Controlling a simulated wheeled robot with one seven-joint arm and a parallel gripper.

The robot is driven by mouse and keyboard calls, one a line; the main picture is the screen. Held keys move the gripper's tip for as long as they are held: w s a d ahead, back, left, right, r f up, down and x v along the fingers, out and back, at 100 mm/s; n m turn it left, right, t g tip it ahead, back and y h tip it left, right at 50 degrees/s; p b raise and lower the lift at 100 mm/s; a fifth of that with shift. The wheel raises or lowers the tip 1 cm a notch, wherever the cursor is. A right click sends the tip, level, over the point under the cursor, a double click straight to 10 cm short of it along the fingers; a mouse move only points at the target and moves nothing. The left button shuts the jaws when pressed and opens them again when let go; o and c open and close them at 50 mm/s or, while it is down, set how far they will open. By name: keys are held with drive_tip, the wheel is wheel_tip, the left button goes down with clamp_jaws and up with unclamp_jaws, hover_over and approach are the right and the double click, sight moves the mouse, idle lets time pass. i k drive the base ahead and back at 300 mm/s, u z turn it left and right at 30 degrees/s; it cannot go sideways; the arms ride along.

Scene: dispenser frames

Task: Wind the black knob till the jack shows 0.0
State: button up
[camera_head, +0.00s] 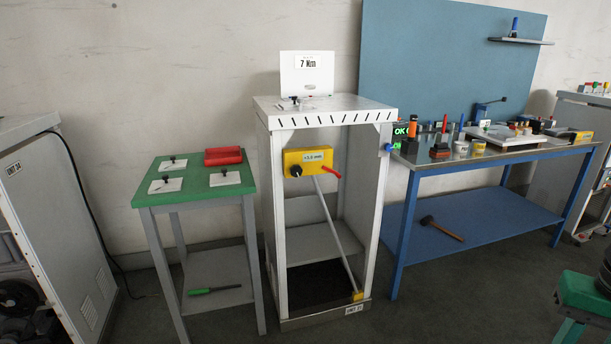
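The jack is a yellow box (291,163) near the top of the open front of the white cabinet frame. A small pale display (314,157) on it shows a plus reading in mm, perhaps +3.5; the digits are too small to be sure. The black knob (296,171) sits on the jack's front, at lower left. A red handle (331,172) sticks out at its right. A thin grey rod (338,228) slants from below the jack down to a yellow foot (357,296) at the cabinet's lower right. My gripper is not in view.
A blue workbench (395,215) with tools stands right. A sign (307,73) on the cabinet reads 7 Nm. The floor (430,310) in front is clear; a green stool (585,295) stands lower right.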

sight(296, 171)
drive_tip(key=i, duration=0.95)
drive_tip(key=u, duration=0.05)
